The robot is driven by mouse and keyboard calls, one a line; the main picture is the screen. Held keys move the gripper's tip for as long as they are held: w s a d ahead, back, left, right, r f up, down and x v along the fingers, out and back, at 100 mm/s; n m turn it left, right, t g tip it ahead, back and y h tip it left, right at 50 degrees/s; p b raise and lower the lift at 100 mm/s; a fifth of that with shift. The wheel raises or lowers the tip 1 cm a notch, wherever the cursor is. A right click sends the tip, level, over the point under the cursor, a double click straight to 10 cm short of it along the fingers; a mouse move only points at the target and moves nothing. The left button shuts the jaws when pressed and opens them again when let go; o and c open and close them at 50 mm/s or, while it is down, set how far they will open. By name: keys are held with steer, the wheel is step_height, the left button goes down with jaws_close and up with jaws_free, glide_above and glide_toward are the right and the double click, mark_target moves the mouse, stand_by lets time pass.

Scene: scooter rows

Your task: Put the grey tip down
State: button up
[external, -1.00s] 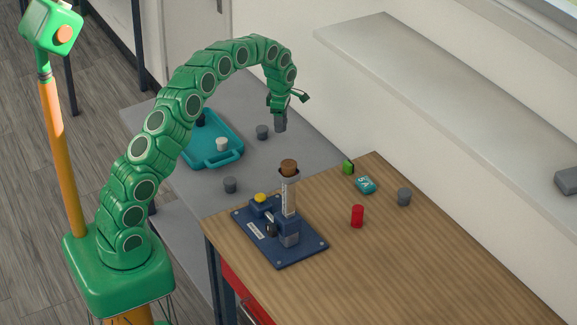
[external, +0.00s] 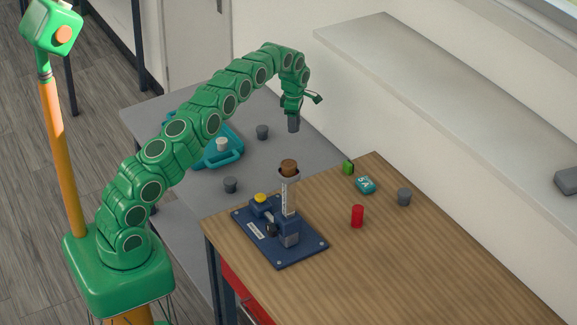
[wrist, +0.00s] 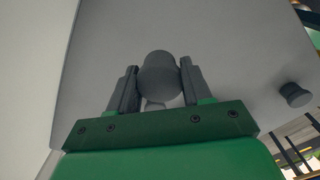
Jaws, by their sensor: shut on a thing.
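My gripper (external: 292,108) is shut on a grey tip (external: 293,124), which hangs below the fingers above the grey table, near the wall side. In the wrist view the grey tip (wrist: 159,75) sits between the two dark fingers of my gripper (wrist: 160,80). Other grey tips stand on the grey table, one farther back (external: 262,132) and one nearer the front (external: 230,184). Another grey tip (external: 404,196) stands on the wooden table at the right.
A teal tray (external: 222,163) with a white piece (external: 222,145) is partly behind my arm. A blue stand (external: 280,240) holds a clear tube with a brown top (external: 289,167). A red cylinder (external: 357,216), a green block (external: 348,167) and a teal box (external: 366,185) stand right of it.

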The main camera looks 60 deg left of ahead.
mark_target(299, 143)
steer(key=shift+w+a+f, duration=0.3)
steer(key=shift+w+f, duration=0.5)
steer(key=shift+f, duration=0.2)
steer(key=shift+w+a+f, duration=0.25)
steer(key=shift+w+f, duration=0.5)
steer(key=shift+f, duration=0.25)
steer(key=shift+w+f, duration=0.15)
steer(key=shift+f, duration=1.6)
steer(key=shift+f, duration=0.15)
steer(key=o, duration=1)
steer(key=shift+r, duration=6.1)
